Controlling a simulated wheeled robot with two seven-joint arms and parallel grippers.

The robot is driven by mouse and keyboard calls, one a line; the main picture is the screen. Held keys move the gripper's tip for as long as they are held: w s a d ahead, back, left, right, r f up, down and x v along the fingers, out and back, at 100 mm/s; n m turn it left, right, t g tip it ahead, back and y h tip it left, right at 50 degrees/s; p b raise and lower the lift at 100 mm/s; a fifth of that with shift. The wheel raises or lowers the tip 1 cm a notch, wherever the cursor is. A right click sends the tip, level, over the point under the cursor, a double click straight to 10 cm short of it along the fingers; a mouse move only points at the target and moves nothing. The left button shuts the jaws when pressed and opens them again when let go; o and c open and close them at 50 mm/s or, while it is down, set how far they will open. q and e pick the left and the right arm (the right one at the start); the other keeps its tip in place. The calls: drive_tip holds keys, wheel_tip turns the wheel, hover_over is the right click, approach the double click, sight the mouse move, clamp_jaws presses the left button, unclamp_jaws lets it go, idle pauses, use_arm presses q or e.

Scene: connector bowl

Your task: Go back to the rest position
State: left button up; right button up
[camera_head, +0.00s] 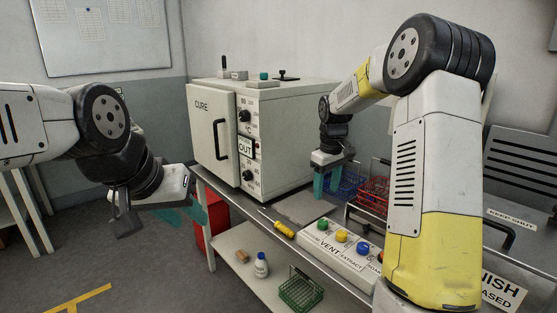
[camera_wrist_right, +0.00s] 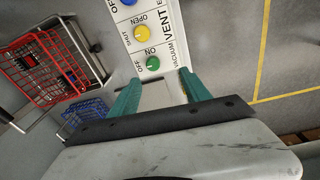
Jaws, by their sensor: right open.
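My right gripper (camera_head: 328,180) hangs with its teal fingers pointing down, in front of the right side of the white CURE oven (camera_head: 208,136). In the right wrist view the two fingers of this gripper (camera_wrist_right: 160,84) stand apart with nothing between them. My left gripper (camera_head: 190,210) is at the left, out past the bench's left end, with its teal fingers pointing right. Its fingers overlap in the head view, so its opening is unclear. I see nothing held in it.
A white button panel (camera_head: 335,246) runs along the bench front; it also shows in the right wrist view (camera_wrist_right: 146,46). A yellow screwdriver (camera_head: 284,229) lies beside it. A red wire basket (camera_head: 373,194) and a blue one (camera_head: 347,184) stand behind. A bottle (camera_head: 261,266) and green basket (camera_head: 301,290) sit below.

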drive_tip(key=s+a+r+m+t, duration=0.1)
drive_tip(key=s+r+m, duration=0.1)
drive_tip(key=s+r, duration=0.5)
drive_tip(key=s+a+r+m+t, duration=0.1)
drive_tip(key=s+r+t, duration=0.1)
drive_tip(key=s+r, duration=0.5)
drive_tip(key=s+a+f+m+t+y, duration=0.2)
drive_tip(key=s+m, duration=0.1)
drive_tip(key=s, duration=1.2)
drive_tip(key=shift+s+f, duration=0.2)
drive_tip(key=shift+f, duration=0.1)
drive_tip(key=shift+a, duration=0.1)
